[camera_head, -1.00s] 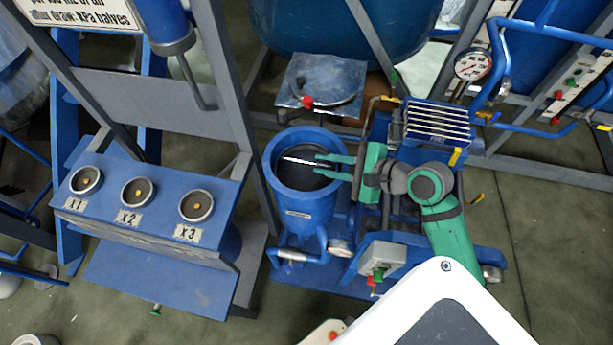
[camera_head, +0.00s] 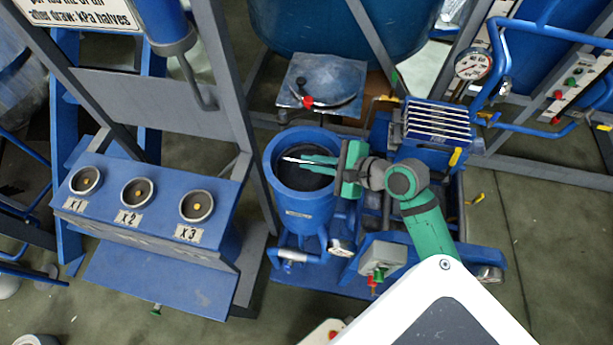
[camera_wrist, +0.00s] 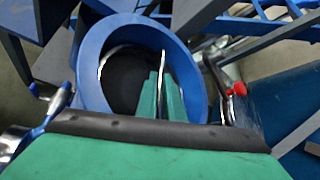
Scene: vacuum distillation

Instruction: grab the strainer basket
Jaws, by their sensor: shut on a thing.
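The strainer basket (camera_head: 292,178) shows as a dark round inside the open blue pot (camera_head: 302,208), with a thin bright handle (camera_head: 289,159) across it. In the wrist view the dark basket (camera_wrist: 125,85) sits within the blue rim, and the handle (camera_wrist: 178,42) runs up to my fingers. My gripper (camera_head: 311,161) reaches over the pot's right rim, its green fingers close together and shut on the handle. The fingers also show in the wrist view (camera_wrist: 162,88). The basket's lower part is hidden inside the pot.
A blue stand with three round sockets (camera_head: 138,192) is at the left. A square plate with a red knob (camera_head: 320,82) stands behind the pot. A finned blue block (camera_head: 436,124) and a gauge (camera_head: 473,64) are to the right. A grey frame post runs close to the pot's left.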

